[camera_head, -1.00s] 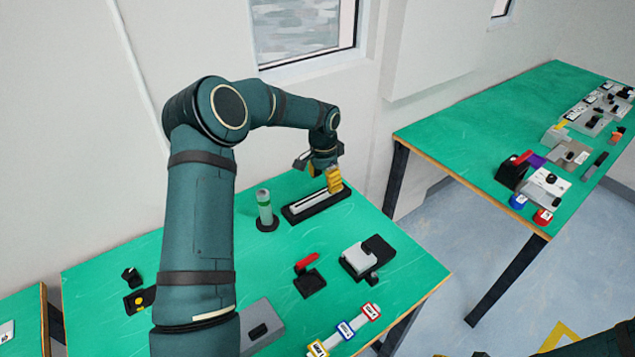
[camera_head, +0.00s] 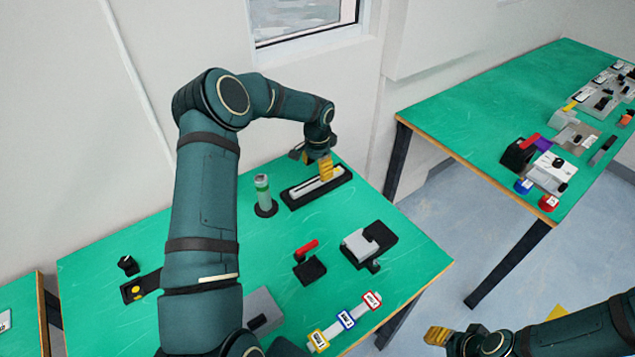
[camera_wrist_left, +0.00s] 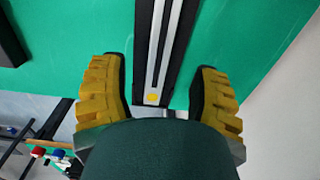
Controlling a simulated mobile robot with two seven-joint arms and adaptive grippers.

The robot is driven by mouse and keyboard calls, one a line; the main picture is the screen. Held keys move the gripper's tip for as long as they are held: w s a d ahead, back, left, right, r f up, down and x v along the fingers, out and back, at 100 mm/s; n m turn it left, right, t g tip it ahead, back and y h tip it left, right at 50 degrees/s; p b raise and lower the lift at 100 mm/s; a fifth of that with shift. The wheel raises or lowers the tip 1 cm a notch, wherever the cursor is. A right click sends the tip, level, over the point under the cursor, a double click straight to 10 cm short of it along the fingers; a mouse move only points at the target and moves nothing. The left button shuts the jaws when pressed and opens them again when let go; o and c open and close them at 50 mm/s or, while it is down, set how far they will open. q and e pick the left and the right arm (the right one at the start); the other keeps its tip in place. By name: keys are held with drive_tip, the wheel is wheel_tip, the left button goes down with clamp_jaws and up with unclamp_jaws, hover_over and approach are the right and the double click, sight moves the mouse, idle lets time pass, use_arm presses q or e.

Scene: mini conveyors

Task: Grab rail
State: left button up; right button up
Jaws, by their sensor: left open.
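The rail (camera_head: 304,192) is a long black base with a pale grooved strip, lying on the green table near the wall. My left gripper (camera_head: 326,168) is over the rail's right half, pointing down. In the left wrist view the yellow fingers of the left gripper (camera_wrist_left: 160,70) are spread wide, one on each side of the rail (camera_wrist_left: 161,40), with gaps between. A yellow dot marks the near end of the rail there. My right gripper (camera_head: 437,336) is at the lower right, away from the rail; only a yellow fingertip shows clearly.
A green-and-clear cylinder (camera_head: 263,192) stands on a black base just left of the rail. A red-handled device (camera_head: 308,264) and a grey-and-black block (camera_head: 365,245) sit in front. A second green table (camera_head: 480,105) stands to the right, across a floor gap.

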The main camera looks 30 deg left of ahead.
sight(318, 180)
use_arm(q)
wheel_tip(318, 180, down, 5)
drive_tip(key=shift+f, duration=0.1)
clamp_jaws()
idle(0.3)
